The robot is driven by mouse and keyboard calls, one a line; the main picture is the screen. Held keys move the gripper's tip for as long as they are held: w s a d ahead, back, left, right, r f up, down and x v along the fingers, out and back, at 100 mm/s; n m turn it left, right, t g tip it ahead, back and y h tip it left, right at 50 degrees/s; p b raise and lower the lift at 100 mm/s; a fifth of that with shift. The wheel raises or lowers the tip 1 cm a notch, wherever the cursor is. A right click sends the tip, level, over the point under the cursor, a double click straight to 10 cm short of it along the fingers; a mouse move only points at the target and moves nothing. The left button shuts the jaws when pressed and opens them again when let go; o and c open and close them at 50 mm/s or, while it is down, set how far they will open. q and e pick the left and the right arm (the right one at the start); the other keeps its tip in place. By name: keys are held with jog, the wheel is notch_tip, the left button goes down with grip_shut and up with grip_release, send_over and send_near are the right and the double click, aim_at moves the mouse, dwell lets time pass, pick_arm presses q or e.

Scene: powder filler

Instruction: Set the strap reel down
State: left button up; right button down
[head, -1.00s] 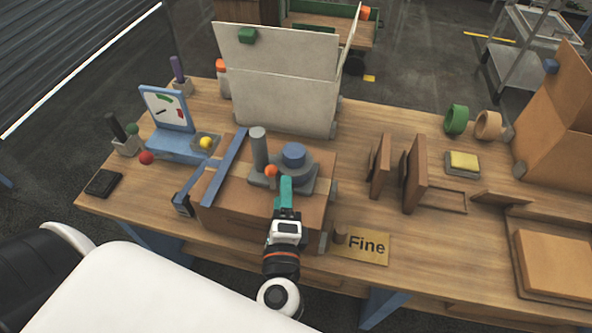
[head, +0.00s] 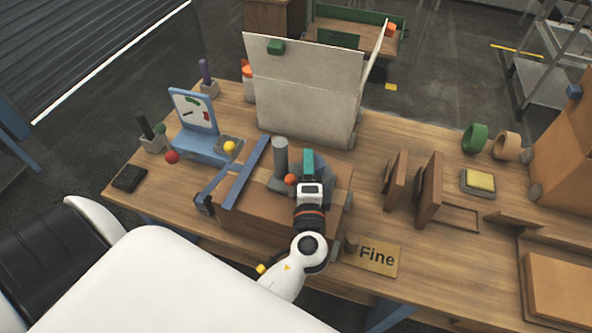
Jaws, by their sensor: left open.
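What looks like the strap reel, a blue-grey disc with a raised hub (head: 327,173), sits on the cardboard box (head: 268,211), beside a grey post (head: 281,154) and an orange knob (head: 291,180). My left gripper (head: 308,160), with teal fingers, is open in front of the reel in the picture and hides most of it. Whether the fingers touch it or stand around it cannot be told. A blue strap (head: 245,176) lies across the left part of the box. My right gripper is not in view.
A blue dial scale (head: 195,112) stands to the left, and a tall white panel (head: 305,90) behind. Brown upright boards (head: 429,188) and a "Fine" sign (head: 377,259) are to the right. Bare wooden tabletop (head: 400,132) shows behind the boards.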

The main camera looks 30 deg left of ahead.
pick_arm(q)
jog(key=shift+x, duration=0.9)
jog(key=shift+s, duration=0.1)
jog(key=shift+c, duration=0.8)
jog(key=c, duration=0.9)
grip_shut()
jog(key=shift+r, duration=0.1)
